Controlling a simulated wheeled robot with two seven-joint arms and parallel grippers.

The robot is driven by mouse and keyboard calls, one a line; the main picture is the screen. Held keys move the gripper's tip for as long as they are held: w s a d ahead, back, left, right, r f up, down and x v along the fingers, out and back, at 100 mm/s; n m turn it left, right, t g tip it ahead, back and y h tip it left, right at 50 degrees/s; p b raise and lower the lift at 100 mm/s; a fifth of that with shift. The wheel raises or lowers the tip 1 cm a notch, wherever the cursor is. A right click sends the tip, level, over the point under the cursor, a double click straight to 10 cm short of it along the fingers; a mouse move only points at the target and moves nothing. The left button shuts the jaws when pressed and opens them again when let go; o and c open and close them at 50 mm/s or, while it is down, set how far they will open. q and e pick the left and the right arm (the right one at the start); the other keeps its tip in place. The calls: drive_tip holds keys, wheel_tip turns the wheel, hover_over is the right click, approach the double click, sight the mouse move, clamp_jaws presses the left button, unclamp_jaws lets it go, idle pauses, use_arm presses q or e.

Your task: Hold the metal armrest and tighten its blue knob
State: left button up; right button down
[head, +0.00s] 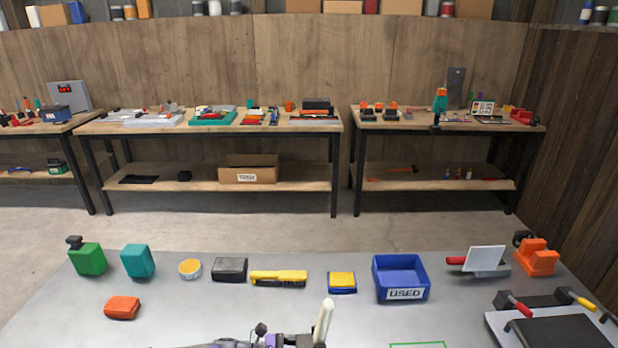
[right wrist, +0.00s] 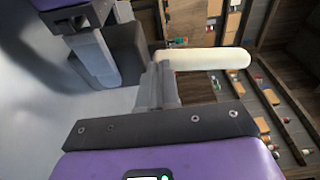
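A cream, round-ended bar (head: 323,322), which I take to be part of the armrest, rises at the bottom edge of the head view. In the right wrist view the cream bar (right wrist: 205,59) runs rightward from my right gripper (right wrist: 160,72), whose grey fingers are close together and appear shut on its near end. My left gripper (right wrist: 98,58) shows at the upper left of that view, beside a dark block (right wrist: 127,52). Whether its fingers are open is unclear. I cannot make out the blue knob or the rest of the armrest.
The grey table (head: 210,310) holds a row of items: a green can (head: 88,258), a yellow tool (head: 278,278), a blue bin (head: 401,292) marked USED and an orange clamp-like device (head: 536,256). A black-topped tray (head: 555,332) stands at right. Workbenches (head: 215,128) line the wall.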

drive_tip(key=s, duration=0.6)
drive_tip(key=shift+a, duration=0.15)
idle(0.3)
use_arm(q)
drive_tip(key=o, duration=1.1)
drive_tip(key=shift+c, duration=0.2)
drive_tip(key=shift+s+a+r+p, duration=0.1)
drive_tip(key=shift+a+r+p, duration=0.2)
drive_tip(key=shift+a, duration=1)
drive_tip(key=shift+s+a+r+p, duration=0.1)
drive_tip(key=shift+a+r+p, duration=0.2)
drive_tip(key=shift+a, duration=1)
drive_tip(key=shift+s+a+r+p, duration=0.1)
drive_tip(key=shift+a+r+p, duration=0.2)
drive_tip(key=shift+a, duration=1.1)
use_arm(e)
drive_tip(key=shift+r, duration=0.9)
